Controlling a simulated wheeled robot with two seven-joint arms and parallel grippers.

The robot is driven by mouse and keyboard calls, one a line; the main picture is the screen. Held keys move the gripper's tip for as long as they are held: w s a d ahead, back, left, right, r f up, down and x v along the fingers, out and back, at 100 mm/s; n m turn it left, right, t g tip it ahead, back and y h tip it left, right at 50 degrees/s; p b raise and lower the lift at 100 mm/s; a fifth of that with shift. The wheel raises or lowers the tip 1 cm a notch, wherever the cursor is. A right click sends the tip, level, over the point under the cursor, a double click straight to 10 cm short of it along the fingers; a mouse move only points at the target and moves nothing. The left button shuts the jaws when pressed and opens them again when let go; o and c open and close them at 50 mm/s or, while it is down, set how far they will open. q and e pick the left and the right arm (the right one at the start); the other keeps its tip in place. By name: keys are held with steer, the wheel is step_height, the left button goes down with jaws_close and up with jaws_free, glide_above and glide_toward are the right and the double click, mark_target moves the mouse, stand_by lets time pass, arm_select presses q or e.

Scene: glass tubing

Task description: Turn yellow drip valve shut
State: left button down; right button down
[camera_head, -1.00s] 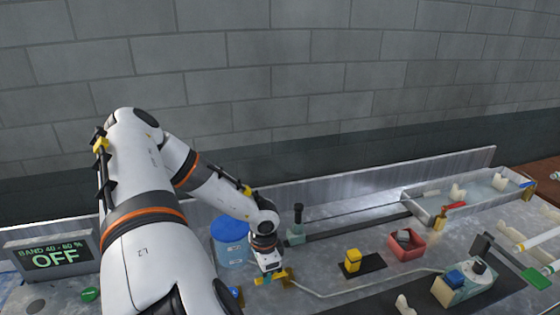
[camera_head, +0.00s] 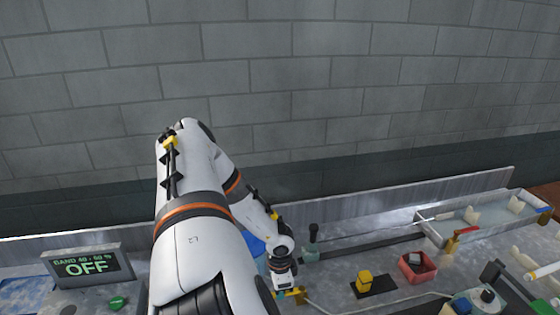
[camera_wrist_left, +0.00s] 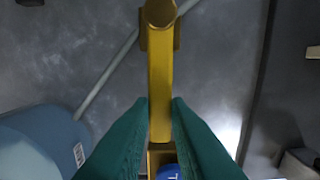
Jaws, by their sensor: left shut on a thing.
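The yellow drip valve (camera_head: 296,296) is at the bottom of the head view, partly hidden by my left gripper (camera_head: 284,289). In the left wrist view its yellow bar (camera_wrist_left: 160,75) runs straight up the picture between my left gripper's green fingers (camera_wrist_left: 159,120). The fingers are shut on the bar, one on each side. A round yellow end shows at the top of the bar. A blue round piece with a white letter (camera_wrist_left: 168,172) shows below the fingers. My right gripper is not in view.
A blue container (camera_wrist_left: 35,145) stands close beside the valve; my arm mostly hides it in the head view. A pale tube (camera_wrist_left: 105,72) runs past the valve. A yellow block (camera_head: 364,280), a red box (camera_head: 418,277) and a tray (camera_head: 434,237) stand to the right. A display (camera_head: 87,266) reads OFF.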

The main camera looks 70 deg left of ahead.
arm_select(q)
steer(key=c, duration=1.4)
jaws_free()
steer(key=shift+o, duration=0.2)
step_height(320, 180, up, 8)
steer(key=p, duration=0.6)
steer(key=shift+f, duration=0.2)
